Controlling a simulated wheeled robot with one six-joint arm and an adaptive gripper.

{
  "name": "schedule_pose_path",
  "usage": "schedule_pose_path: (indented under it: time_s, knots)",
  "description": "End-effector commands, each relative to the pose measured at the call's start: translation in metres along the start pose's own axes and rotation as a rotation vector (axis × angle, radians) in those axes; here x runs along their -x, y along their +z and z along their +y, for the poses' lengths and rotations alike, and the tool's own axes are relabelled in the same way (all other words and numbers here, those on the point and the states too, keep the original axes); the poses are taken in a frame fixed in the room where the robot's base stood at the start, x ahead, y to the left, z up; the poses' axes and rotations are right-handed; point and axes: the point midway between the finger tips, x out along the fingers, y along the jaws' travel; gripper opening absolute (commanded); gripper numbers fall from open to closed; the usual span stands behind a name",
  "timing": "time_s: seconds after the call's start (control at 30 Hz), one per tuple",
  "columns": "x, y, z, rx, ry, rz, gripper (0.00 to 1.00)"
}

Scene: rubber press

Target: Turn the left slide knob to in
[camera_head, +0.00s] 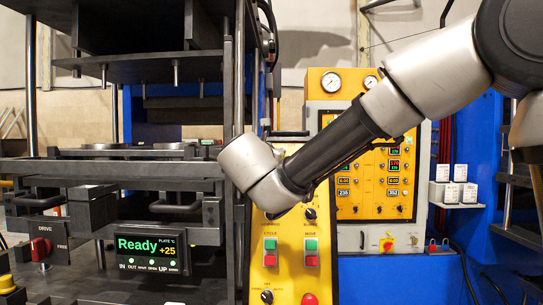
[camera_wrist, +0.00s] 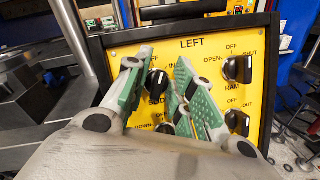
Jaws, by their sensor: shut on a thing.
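A yellow control panel marked LEFT (camera_wrist: 122,50) fills the middle of the wrist view, with several black knobs. My gripper (camera_wrist: 163,62) reaches into it, its green-padded fingers on either side of the upper-left black knob (camera_wrist: 157,83). They are shut on this knob. The label below it is partly hidden and seems to begin with SL. Another knob (camera_wrist: 184,120) shows partly behind the right finger. In the head view my arm covers the fingers and the knob.
To the right on the panel are an upper knob (camera_wrist: 238,68) marked OPEN and SHUT and a lower knob (camera_wrist: 236,122) beside OFF and OUT. The dark press (camera_head: 90,165) stands at left. A display (camera_head: 147,250) reads Ready. A yellow cabinet (camera_head: 345,180) stands behind.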

Motion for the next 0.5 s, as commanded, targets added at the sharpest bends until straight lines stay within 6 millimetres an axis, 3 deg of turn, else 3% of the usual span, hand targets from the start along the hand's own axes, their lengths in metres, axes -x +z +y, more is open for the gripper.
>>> schedule_pose_path:
  time_s: [0.5]
  knots:
    - [0.0001,-0.0002,-0.0013,-0.298,-0.109,0.000,0.01]
